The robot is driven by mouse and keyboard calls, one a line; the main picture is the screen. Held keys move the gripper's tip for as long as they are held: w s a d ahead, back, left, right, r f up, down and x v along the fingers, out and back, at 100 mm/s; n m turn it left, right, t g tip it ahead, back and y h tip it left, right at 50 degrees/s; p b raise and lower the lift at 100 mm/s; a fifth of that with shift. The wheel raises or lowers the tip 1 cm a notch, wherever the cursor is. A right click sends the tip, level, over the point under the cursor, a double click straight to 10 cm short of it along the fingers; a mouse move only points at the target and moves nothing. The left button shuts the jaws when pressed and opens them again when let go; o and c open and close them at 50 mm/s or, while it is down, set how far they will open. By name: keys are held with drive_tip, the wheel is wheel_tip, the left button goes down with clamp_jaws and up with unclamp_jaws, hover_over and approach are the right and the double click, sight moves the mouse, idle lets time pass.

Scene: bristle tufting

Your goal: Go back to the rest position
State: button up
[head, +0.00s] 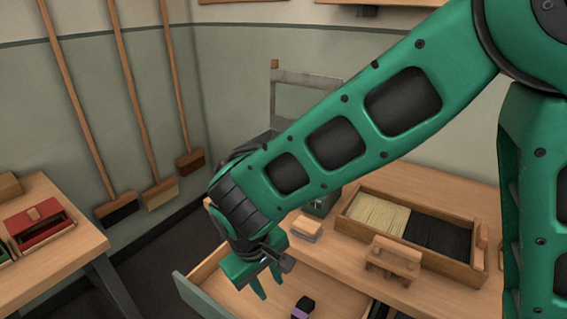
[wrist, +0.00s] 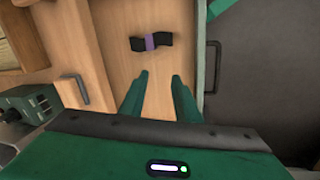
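My gripper (head: 271,288) hangs over the pulled-out drawer (head: 213,285), with its fingers pointing down. In the wrist view my gripper's two green fingers (wrist: 160,80) stand apart with nothing between them. A black bundle with a purple band (head: 303,308) lies on the drawer floor, apart from the fingers. It also shows in the wrist view (wrist: 151,43), ahead of the fingertips. My green arm crosses the head view from the upper right and hides part of the bench and the chair behind it.
A wooden tray (head: 345,226) with pale and black bristles stands on the bench. A wooden stand (head: 393,262) and a small brush block (head: 305,229) sit near the drawer. A side table (head: 83,243) with a red box (head: 38,222) is at left. Several brooms lean on the wall.

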drive_tip(key=w+d+r+m, duration=0.1)
drive_tip(key=d+r+m, duration=0.15)
drive_tip(key=d, duration=0.65)
drive_tip(key=w+d+r+m+g, duration=0.1)
drive_tip(key=w+d+r+m, duration=0.15)
drive_tip(key=d, duration=0.65)
drive_tip(key=w+d+r+m, duration=0.1)
drive_tip(key=d+r+m, duration=0.15)
drive_tip(key=d, duration=0.65)
drive_tip(key=s+d+r+m+y, duration=0.1)
drive_tip(key=s+d+r+m, duration=0.1)
drive_tip(key=s+d, duration=0.6)
drive_tip(key=s+d+r+m+y, duration=0.1)
drive_tip(key=s+d+r+m, duration=0.1)
drive_tip(key=s+d+m, duration=0.3)
drive_tip(key=s+d, duration=0.4)
drive_tip(key=shift+d+g, duration=0.3)
drive_tip(key=shift+w+r, duration=0.1)
drive_tip(key=shift+w+f, duration=0.25)
drive_tip(key=shift+w, duration=0.35)
